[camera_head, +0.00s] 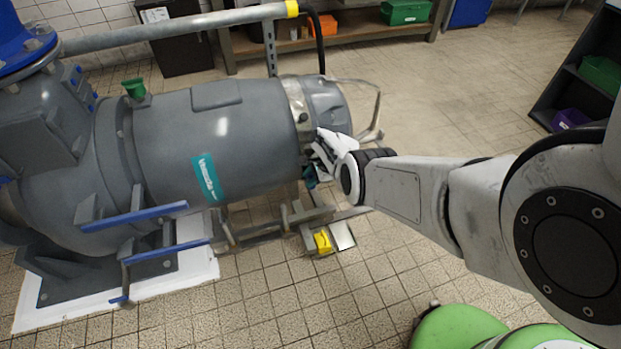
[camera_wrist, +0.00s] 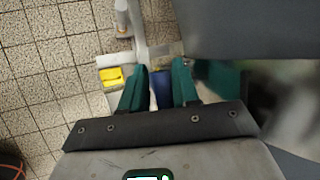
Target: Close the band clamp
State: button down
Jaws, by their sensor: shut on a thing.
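The band clamp (camera_head: 298,108) is a pale metal band around the right part of the large grey motor (camera_head: 225,140) in the head view, with a dark fastener on its near side. My gripper (camera_head: 311,174) is at the lower near side of the motor, close to the band's lower end. In the wrist view, the teal fingers of my gripper (camera_wrist: 160,72) stand on either side of a blue piece (camera_wrist: 161,90) and are shut on it. It looks like a handle, but its join to the band is hidden. The head view hides this piece behind my gripper.
A yellow block (camera_head: 323,242) sits on the metal frame below the motor; the wrist view also shows it (camera_wrist: 111,77). Blue rails (camera_head: 150,215) stick out at the left. A workbench (camera_head: 340,28) and a dark shelf (camera_head: 585,75) stand farther back.

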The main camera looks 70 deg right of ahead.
jog(key=shift+w+d+r, duration=0.4)
jog(key=shift+w+d, duration=0.05)
jog(key=shift+d, duration=0.05)
jog(key=c, duration=1.1)
grip_release()
jog(key=shift+s+a+p, duration=0.1)
jog(key=shift+s+p, duration=0.1)
jog(key=shift+p, duration=0.25)
